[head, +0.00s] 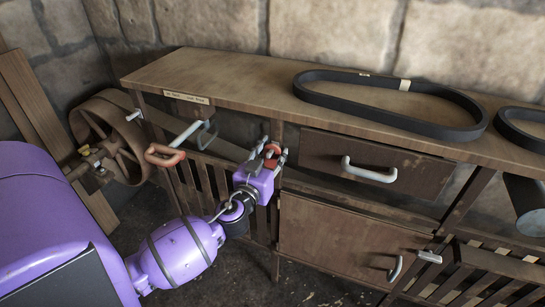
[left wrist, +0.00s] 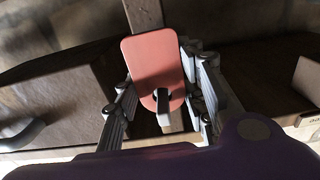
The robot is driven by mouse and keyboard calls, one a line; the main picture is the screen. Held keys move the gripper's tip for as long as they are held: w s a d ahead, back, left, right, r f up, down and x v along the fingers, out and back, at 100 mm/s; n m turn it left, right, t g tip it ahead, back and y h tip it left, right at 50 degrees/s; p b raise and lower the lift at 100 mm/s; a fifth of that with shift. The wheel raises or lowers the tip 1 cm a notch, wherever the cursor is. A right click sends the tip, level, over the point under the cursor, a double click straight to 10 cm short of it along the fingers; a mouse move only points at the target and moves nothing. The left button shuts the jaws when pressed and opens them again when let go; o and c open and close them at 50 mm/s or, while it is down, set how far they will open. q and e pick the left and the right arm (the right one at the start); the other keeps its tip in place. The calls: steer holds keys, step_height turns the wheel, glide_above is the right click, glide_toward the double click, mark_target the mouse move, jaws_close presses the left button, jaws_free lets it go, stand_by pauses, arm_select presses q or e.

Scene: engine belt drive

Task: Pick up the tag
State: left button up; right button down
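The tag (left wrist: 152,62) is a flat salmon-red plate with rounded corners, seen face-on in the left wrist view. A short dark grey peg (left wrist: 162,103) stands in front of its lower end. My left gripper (left wrist: 163,98) has its fingers apart, one on each side of the tag, and no clear grip on it shows. In the head view my left gripper (head: 273,154) is at the front of the bench, with the red tag (head: 272,148) between its fingertips. The fingers partly hide the tag there. My right gripper is not in view.
A wooden bench (head: 240,82) carries a black belt (head: 390,128) and part of another (head: 525,128). A lever with a red handle (head: 165,155) sticks out left of the gripper. A drawer with a pale handle (head: 368,172) is to the right. A large pulley wheel (head: 120,145) stands left.

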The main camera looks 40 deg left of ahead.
arm_select(q)
steer(key=shift+c, duration=0.6)
steer(key=shift+r, duration=0.2)
steer(key=b+v, duration=0.3)
steer(key=v, duration=1.5)
